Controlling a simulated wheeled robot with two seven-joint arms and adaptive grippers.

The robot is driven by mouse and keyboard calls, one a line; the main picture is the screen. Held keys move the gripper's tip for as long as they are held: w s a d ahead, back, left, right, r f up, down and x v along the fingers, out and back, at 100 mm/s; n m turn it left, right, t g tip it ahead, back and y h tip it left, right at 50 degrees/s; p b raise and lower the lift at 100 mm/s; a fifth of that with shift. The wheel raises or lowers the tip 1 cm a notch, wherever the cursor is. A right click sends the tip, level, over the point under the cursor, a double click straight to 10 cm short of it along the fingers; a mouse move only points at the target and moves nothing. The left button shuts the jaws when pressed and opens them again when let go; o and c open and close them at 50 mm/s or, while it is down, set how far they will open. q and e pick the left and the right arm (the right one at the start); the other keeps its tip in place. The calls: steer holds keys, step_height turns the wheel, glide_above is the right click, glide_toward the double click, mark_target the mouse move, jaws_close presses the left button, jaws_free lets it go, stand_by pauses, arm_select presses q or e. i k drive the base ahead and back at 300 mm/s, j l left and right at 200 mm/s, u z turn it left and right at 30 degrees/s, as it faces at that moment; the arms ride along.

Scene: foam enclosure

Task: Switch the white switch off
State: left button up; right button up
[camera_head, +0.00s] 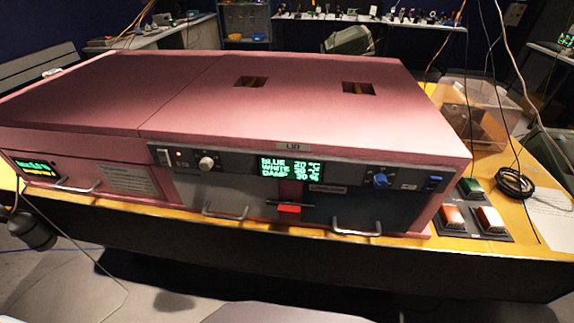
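The white switch (163,157) is a small white rocker at the left end of the grey front panel on a pink box (300,115). A small red light (180,153) glows just right of it. A white knob (207,163) sits further right. The switch is too small to tell which side is pressed in. Neither of my grippers is in view, and nothing touches the switch.
A green-lit display (289,169), a blue knob (381,181) and a blue switch (433,184) share the panel. Metal handles (226,212) stick out below. Green, red and white buttons (489,220) stand right on the yellow table (535,250). A cable coil (514,184) lies beyond.

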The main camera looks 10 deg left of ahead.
mark_target(163, 155)
steer(key=u, duration=1.25)
steer(key=j, duration=0.2)
steer(key=k+z, duration=0.05)
